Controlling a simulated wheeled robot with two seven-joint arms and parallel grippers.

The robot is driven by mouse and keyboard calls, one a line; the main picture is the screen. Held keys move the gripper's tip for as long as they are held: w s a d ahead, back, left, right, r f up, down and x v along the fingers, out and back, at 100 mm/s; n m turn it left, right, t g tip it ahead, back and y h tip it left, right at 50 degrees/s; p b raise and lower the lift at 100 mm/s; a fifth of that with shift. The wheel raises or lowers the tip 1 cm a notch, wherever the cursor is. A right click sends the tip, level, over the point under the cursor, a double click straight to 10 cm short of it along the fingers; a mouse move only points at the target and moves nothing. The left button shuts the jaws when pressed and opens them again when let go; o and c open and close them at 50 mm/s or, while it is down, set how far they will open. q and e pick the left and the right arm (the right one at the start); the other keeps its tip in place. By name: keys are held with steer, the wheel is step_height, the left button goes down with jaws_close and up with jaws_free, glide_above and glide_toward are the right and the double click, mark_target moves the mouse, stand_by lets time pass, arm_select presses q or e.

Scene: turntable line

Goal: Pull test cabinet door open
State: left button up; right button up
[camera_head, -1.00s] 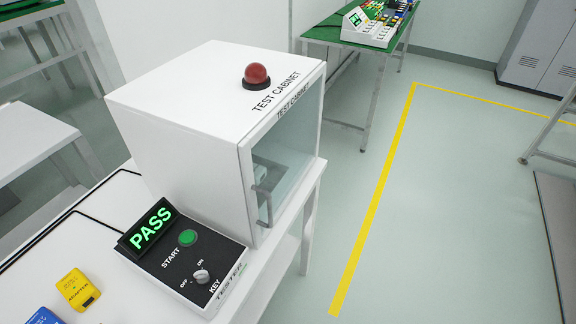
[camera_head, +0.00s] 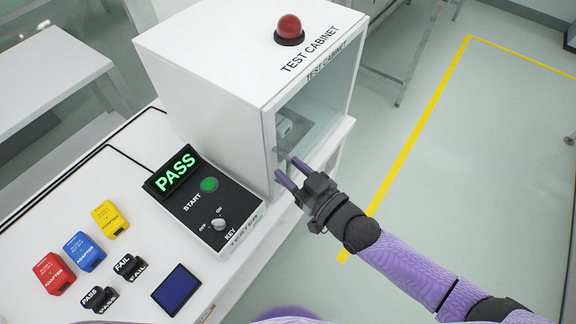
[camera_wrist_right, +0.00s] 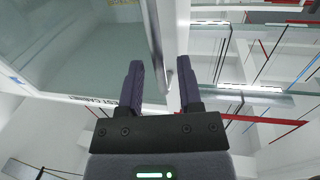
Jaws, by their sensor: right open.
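The white test cabinet (camera_head: 205,62) stands on the white bench, with a red dome light (camera_head: 289,28) on top. Its glass door (camera_head: 318,105) faces right and looks shut. A pale device (camera_head: 286,122) shows dimly behind the glass. My right gripper (camera_head: 286,170) is at the lower near part of the door, by its handle. In the right wrist view the door handle (camera_wrist_right: 157,45) is a grey bar running between the two fingers of my right gripper (camera_wrist_right: 160,75). The fingers are apart, and I cannot tell that either touches the bar. My left gripper is not in view.
The tester box (camera_head: 205,205) with a lit PASS screen sits before the cabinet. Red (camera_head: 54,273), blue (camera_head: 84,251) and yellow (camera_head: 110,219) adapters, PASS and FAIL stamps and a blue pad (camera_head: 176,290) lie on the bench. Open floor (camera_head: 460,190) lies to the right.

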steer(key=shift+w+a, duration=0.4)
steer(key=shift+c, duration=0.3)
jaws_close()
stand_by(0.5)
stand_by(0.4)
